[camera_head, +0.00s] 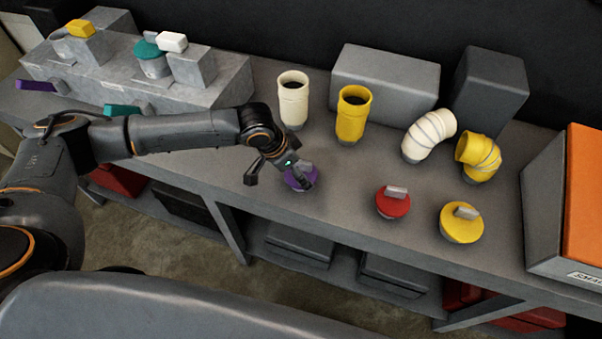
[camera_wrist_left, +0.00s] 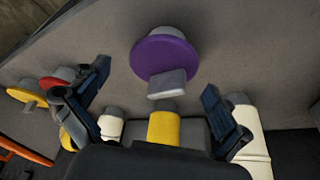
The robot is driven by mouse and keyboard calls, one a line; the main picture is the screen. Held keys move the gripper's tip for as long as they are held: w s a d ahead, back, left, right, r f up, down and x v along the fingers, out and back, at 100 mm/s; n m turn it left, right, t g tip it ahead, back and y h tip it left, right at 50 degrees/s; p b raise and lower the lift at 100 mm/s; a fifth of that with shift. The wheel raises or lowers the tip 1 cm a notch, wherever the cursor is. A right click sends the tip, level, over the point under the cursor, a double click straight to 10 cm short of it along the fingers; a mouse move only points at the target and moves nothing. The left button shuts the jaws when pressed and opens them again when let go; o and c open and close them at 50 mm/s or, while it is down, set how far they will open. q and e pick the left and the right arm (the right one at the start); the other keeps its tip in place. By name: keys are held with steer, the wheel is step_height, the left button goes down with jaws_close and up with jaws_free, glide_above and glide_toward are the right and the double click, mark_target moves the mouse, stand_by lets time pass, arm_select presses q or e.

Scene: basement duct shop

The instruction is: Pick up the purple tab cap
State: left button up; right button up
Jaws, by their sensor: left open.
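The purple tab cap (camera_head: 299,179) sits on the grey bench near its front edge, partly hidden by my left gripper (camera_head: 279,181) in the head view. In the left wrist view the purple tab cap (camera_wrist_left: 164,58) is a purple disc with a grey upright tab, ahead of the fingertips. My left gripper (camera_wrist_left: 152,88) is open, with its two fingers apart and nothing between them. The tab appears near the line between the fingertips, but I cannot tell how far off it is. My right gripper is in neither view.
A red cap (camera_head: 392,203) and a yellow cap (camera_head: 461,222) sit to the right. A cream pipe (camera_head: 292,103), a yellow pipe (camera_head: 352,117) and two elbows (camera_head: 428,137) (camera_head: 478,157) stand behind. A grey stepped block (camera_head: 130,90) is at left, an orange-and-grey box (camera_head: 565,205) at right.

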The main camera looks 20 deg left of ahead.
arm_select(q)
steer(key=x, duration=0.2)
steer(key=p+x, duration=0.1)
steer(key=x, duration=0.1)
steer(key=shift+w+a+f, duration=0.1)
steer(key=shift+w+f, duration=0.05)
steer(key=shift+f, duration=0.25)
steer(key=c, duration=1.1)
